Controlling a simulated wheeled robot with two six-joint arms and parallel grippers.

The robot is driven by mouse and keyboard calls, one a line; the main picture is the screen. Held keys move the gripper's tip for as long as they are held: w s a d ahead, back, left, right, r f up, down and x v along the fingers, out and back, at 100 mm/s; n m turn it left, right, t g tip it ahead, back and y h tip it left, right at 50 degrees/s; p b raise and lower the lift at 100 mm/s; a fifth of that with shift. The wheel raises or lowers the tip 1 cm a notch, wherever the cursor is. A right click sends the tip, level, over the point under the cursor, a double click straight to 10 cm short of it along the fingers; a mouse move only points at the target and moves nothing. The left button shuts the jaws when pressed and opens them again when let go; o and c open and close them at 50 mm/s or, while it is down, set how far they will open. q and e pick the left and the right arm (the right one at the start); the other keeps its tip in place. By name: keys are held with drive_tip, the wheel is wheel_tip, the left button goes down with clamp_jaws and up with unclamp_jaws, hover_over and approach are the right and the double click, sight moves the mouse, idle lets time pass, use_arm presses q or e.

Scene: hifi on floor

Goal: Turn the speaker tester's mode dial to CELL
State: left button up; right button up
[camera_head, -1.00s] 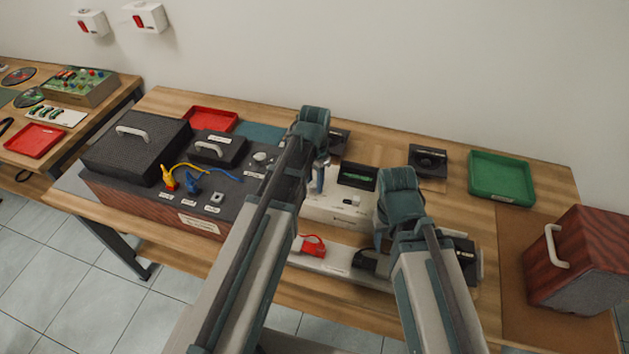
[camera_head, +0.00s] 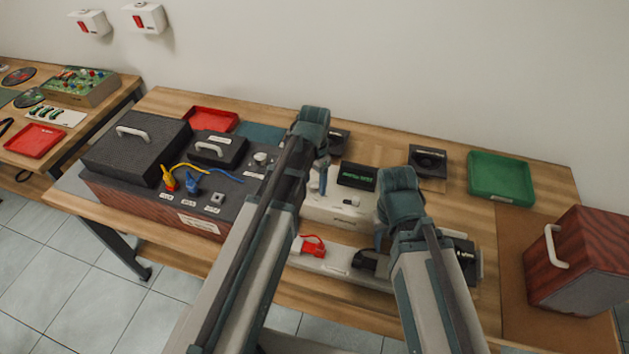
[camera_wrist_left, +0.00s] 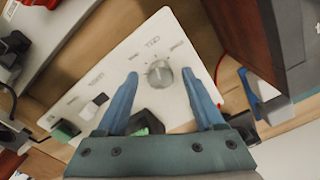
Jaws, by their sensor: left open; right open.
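The speaker tester is a white box with a dark screen (camera_head: 356,176) showing green text, right of centre on the bench in the head view. Its white panel (camera_wrist_left: 118,72) fills the middle of the left wrist view. The round grey mode dial (camera_wrist_left: 160,75) sits there, with small upside-down labels around it; I cannot read its pointer setting surely. My left gripper (camera_wrist_left: 160,73) is open, its blue fingers either side of the dial with gaps visible. It also shows in the head view (camera_head: 323,182). My right gripper (camera_head: 381,236) is above the tester's right side; its fingers are mostly hidden.
A dark-topped amplifier box (camera_head: 180,212) with yellow and blue plugs stands left of the tester. A red clip (camera_head: 312,246) lies in front on a pale strip. A green tray (camera_head: 500,176) and a wooden speaker (camera_head: 580,262) are on the right; a red tray (camera_head: 210,119) is behind.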

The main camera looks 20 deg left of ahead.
wheel_tip(320, 180, up, 14)
drive_tip(key=p, duration=1.3)
drive_tip(key=shift+f, duration=0.15)
